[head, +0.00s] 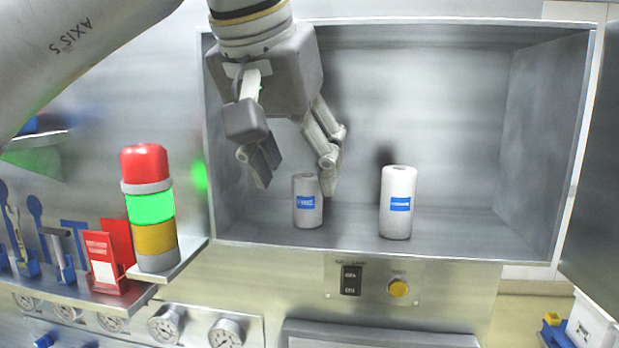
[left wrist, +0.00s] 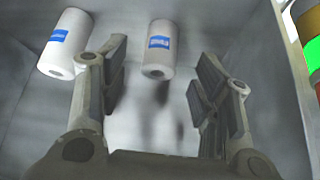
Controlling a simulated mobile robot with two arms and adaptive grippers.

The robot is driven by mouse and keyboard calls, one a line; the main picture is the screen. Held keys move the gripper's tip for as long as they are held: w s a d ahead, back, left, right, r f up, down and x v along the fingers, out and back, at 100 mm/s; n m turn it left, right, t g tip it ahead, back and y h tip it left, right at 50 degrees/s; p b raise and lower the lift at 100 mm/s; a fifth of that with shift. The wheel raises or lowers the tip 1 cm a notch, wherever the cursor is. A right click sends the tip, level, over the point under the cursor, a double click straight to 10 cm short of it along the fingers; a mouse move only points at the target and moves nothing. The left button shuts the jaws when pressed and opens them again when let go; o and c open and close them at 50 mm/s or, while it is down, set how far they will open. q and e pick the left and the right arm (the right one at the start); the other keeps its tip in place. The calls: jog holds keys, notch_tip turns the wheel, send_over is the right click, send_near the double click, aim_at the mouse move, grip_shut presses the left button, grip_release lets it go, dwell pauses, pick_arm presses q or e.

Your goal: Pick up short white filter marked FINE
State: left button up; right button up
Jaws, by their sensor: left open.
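The short white filter (head: 307,215) stands upright in the metal box, a blue label on its front; the lettering is too small to read surely. It also shows in the left wrist view (left wrist: 158,62), ahead of and between the fingertips. A taller white filter (head: 398,178) with a blue label stands to its right; in the left wrist view it is at the upper left (left wrist: 68,45). My left gripper (head: 296,172) is open and empty, reaching down into the box just above and left of the short filter. My right gripper is out of view.
The open metal box (head: 400,250) has free room to the right of the taller filter. A red, green and yellow signal light (head: 149,207) stands left of the box, beside a shelf with a red card holder (head: 104,262) and blue-handled tools. A switch (head: 350,281) and yellow button (head: 398,287) sit below.

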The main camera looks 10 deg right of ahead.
aim_at(304, 178)
pick_arm(q)
jog(key=shift+w+d, duration=0.3)
jog(key=shift+w, duration=0.1)
jog(key=shift+f, duration=0.15)
jog(key=p+x, duration=0.1)
jog(key=x, duration=0.3)
jog(key=shift+w+f+p, duration=0.1)
jog(key=shift+w+p, duration=0.05)
jog(key=shift+p, duration=0.25)
jog(key=shift+w+d+f, duration=0.1)
jog(key=shift+f, duration=0.05)
jog(key=c, duration=1)
jog(key=shift+c, duration=0.2)
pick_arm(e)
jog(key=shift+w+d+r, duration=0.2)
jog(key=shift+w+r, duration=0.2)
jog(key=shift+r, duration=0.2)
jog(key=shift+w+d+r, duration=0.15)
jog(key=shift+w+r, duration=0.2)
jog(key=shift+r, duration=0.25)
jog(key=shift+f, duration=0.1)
